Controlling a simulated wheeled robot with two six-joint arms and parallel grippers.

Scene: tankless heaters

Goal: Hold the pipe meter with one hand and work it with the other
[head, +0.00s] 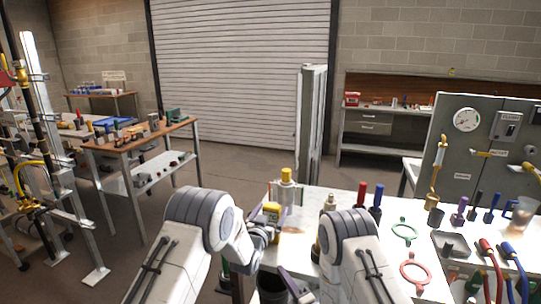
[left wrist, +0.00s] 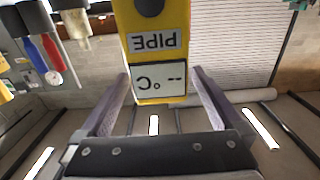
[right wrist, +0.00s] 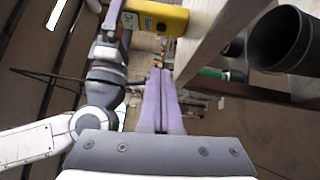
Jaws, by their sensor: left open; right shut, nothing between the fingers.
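The yellow pipe meter (head: 271,209) is at the near edge of the white bench in the head view. In the left wrist view the pipe meter (left wrist: 157,50) is upside down, with a PIPE label and a display reading "-- °C". My left gripper (head: 262,228) is open, with its fingers on either side of the meter's display end; I cannot tell whether they touch it. My right gripper (right wrist: 160,75) is shut and empty, below and apart from the meter (right wrist: 155,17) in the right wrist view. In the head view my right gripper (head: 284,272) is low, near the bench front.
A grey panel with a gauge (head: 467,119) stands right. Floor is open left of the bench.

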